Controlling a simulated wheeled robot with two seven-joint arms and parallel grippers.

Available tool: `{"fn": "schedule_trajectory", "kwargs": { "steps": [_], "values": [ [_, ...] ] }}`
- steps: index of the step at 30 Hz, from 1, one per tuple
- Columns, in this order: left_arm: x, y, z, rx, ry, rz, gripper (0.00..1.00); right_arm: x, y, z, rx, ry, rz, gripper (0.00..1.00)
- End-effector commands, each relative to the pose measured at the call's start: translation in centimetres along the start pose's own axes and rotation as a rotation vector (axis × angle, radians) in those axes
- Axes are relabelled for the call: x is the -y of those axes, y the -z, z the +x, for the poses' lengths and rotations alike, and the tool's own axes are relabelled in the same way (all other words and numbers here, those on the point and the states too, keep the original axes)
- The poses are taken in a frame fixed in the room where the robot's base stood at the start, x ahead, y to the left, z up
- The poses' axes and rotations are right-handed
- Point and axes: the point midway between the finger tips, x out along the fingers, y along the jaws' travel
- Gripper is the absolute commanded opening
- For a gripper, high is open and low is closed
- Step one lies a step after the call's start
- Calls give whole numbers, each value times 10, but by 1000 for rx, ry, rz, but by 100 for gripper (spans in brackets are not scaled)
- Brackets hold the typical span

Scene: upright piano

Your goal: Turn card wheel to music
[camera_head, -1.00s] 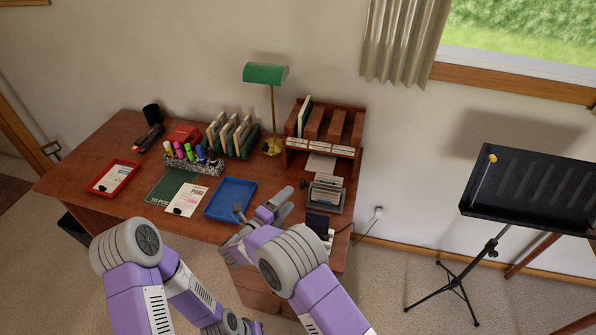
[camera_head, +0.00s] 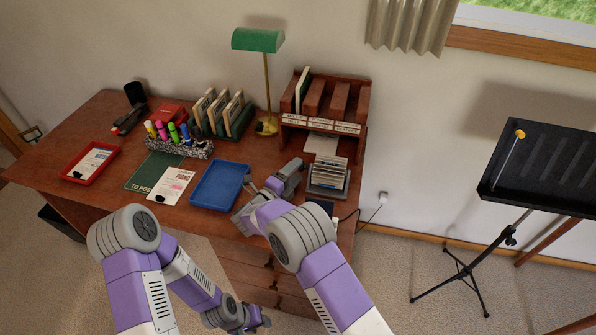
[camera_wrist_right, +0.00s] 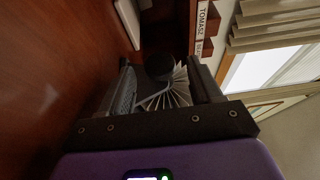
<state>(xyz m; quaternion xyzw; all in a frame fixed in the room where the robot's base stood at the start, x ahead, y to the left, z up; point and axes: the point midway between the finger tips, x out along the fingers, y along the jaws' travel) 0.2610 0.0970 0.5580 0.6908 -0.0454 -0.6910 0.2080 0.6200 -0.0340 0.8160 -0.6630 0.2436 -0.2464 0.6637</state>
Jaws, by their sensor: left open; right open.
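The card wheel (camera_head: 328,180), a dark holder with pale cards, stands at the right end of the desk. In the right wrist view its cards (camera_wrist_right: 180,92) fan out beside a dark round knob (camera_wrist_right: 160,67). My right gripper (camera_head: 277,179) is open just left of it over the desk. In the right wrist view, the card wheel shows between the parted fingers of the right gripper (camera_wrist_right: 163,85); I cannot tell whether they touch it. My left gripper (camera_head: 252,320) hangs low in front of the desk, away from the card wheel. The card labels are too small to read.
A blue tray (camera_head: 220,186) lies left of my right gripper. A wooden sorter (camera_head: 325,112) with labelled slots stands behind the card wheel. A green lamp (camera_head: 258,41), a pen holder (camera_head: 180,146) and a red tray (camera_head: 90,162) are further left. A music stand (camera_head: 540,165) is at right.

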Motion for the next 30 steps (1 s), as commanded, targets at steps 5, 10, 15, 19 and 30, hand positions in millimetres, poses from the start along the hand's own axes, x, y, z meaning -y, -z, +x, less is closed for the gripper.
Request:
{"fn": "schedule_trajectory", "kwargs": {
  "steps": [5,10,15,19,30],
  "values": [
    [2,0,4,0,0,0,43,0,0,17,0,1,2,64],
    [2,0,4,0,0,0,43,0,0,20,1,1,0,64],
    [2,0,4,0,0,0,43,0,0,20,1,1,0,59],
    [2,0,4,0,0,0,43,0,0,20,1,1,0,40],
    [1,0,3,0,0,0,43,2,0,20,0,-9,-3,10]
  ]
}}
